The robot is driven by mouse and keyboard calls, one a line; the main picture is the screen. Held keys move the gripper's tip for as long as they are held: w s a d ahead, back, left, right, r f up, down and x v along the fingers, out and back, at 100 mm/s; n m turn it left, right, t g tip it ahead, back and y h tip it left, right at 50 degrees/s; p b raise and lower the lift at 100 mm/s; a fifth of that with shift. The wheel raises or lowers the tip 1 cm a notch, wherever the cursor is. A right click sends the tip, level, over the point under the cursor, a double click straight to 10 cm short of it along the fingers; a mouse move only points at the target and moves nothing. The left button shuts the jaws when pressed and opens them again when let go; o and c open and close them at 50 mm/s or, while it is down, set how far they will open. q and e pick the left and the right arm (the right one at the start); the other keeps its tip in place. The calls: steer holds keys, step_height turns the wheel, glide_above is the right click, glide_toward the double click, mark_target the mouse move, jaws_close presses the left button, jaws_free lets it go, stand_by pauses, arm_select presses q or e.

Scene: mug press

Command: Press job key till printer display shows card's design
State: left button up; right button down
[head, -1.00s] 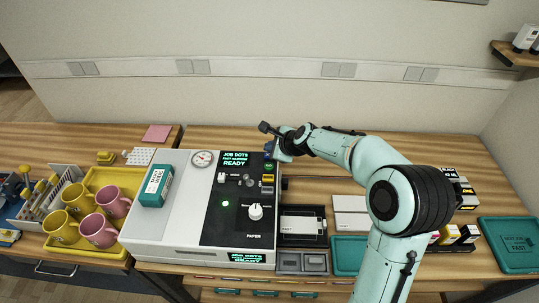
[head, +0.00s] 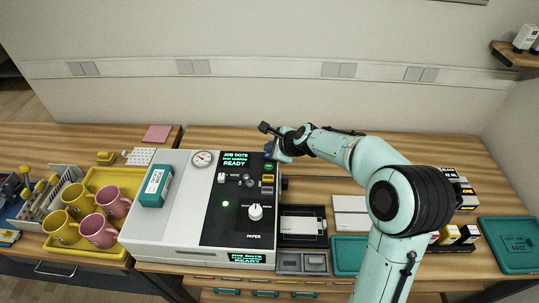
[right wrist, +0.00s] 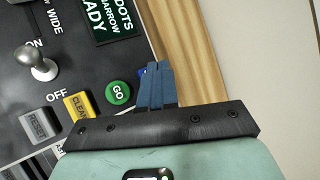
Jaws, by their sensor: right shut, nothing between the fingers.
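The printer (head: 165,225) is a white machine with a black panel. Its display (head: 235,160) reads JOB DOTS, a second line that seems to say narrow, and READY; part of it shows in the right wrist view (right wrist: 108,18). My right gripper (head: 271,152) is shut and empty at the panel's upper right edge. In the right wrist view its blue fingers (right wrist: 155,84) are beside the green GO key (right wrist: 118,93). A bit of blue (right wrist: 142,71) at the fingertips may be the job key, mostly hidden. My left gripper is out of view.
Yellow and pink mugs (head: 111,201) stand in a yellow tray (head: 91,254) at left. A teal box (head: 156,186) lies on the printer. Yellow CLEAR (right wrist: 80,105) and grey RESET (right wrist: 38,125) keys are near my fingers. A dark tray (head: 302,240) is right of the printer.

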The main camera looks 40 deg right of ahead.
steer(key=shift+f, duration=0.1)
stand_by(0.5)
steer(key=shift+f, duration=0.3)
steer(key=shift+f+b, duration=0.5)
steer(key=shift+b, duration=0.1)
stand_by(0.5)
steer(key=shift+r, duration=0.1)
steer(key=shift+r+p, duration=0.75)
steer(key=shift+r, duration=0.05)
steer(key=shift+r, duration=0.1)
